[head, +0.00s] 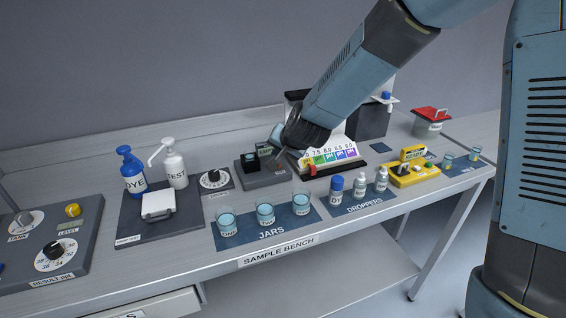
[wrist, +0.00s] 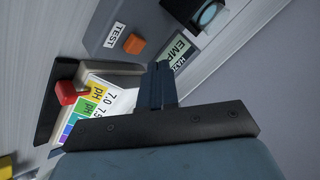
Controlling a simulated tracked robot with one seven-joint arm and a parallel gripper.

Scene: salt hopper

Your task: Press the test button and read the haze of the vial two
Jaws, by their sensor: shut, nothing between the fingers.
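The haze meter (head: 262,174) is a grey box near the middle of the bench. A dark round well (wrist: 208,14) with a glassy top is at the upper edge. My gripper (wrist: 160,68) is shut and empty, its fingertips a little below and right of the button in the picture; contact is not visible. Two small vessels (head: 447,160) stand far right, labels unreadable.
A pH colour chart (head: 335,157) with a red slider (head: 312,170) stands right of the meter. Jars (head: 265,213) and droppers (head: 359,186) stand in front. A yellow device (head: 413,173) is right.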

